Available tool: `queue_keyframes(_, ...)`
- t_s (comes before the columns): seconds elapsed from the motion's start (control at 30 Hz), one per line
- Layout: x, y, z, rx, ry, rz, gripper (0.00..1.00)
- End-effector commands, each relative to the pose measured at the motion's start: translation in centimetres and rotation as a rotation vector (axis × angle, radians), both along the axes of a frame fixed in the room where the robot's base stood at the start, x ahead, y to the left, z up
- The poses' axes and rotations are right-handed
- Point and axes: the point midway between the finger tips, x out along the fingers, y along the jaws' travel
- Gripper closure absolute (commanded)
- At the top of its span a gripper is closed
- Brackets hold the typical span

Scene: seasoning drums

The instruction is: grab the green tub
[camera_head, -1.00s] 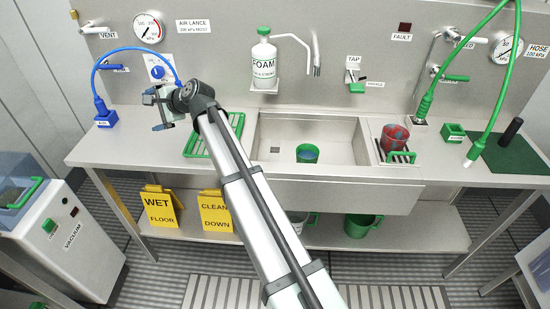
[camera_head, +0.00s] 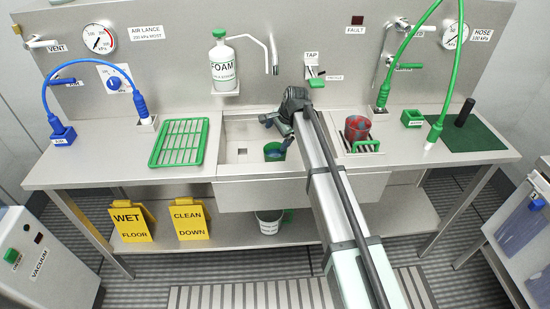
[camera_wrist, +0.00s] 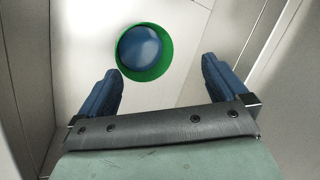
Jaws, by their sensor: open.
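The green tub (camera_head: 276,147) stands upright on the floor of the steel sink (camera_head: 235,130), with something blue inside it. In the wrist view the green tub (camera_wrist: 152,75) shows from above, its green rim around a rounded blue shape. My gripper (camera_head: 276,130) is over the sink, above the tub and apart from it. In the wrist view my gripper (camera_wrist: 158,82) has its two blue fingers spread wide with nothing between them. The tub lies beyond the fingertips there, nearer the left finger. My arm covers the right part of the sink in the head view.
A green rack (camera_head: 180,143) lies left of the sink. A foam bottle (camera_head: 222,62), a spout (camera_head: 275,58) and the tap (camera_head: 315,77) are on the back wall. The sink walls rise around the tub.

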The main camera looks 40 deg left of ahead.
Motion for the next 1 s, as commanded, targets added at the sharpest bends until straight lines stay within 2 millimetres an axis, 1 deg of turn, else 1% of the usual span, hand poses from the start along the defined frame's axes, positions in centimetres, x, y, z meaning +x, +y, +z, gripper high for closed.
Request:
queue_keyframes(0.03,1.0,-0.3,-0.7,-0.051,-0.005,0.016,0.0)
queue_keyframes(0.13,1.4,-0.5,-1.8,-0.145,-0.013,0.067,0.0)
queue_keyframes(0.3,0.8,0.2,-2.7,-0.282,-0.019,0.167,0.0)
queue_keyframes(0.43,0.2,1.0,-3.1,-0.361,-0.02,0.232,0.0)
queue_keyframes(0.6,-0.4,1.2,-3.8,-0.404,-0.019,0.268,0.0)
queue_keyframes(0.73,-0.4,1.1,-5.1,-0.404,-0.019,0.268,0.0)
queue_keyframes(0.93,-0.3,1.1,-6.1,-0.402,-0.019,0.267,0.0)
queue_keyframes(1.0,-0.2,1.1,-6.8,-0.402,-0.019,0.267,0.0)
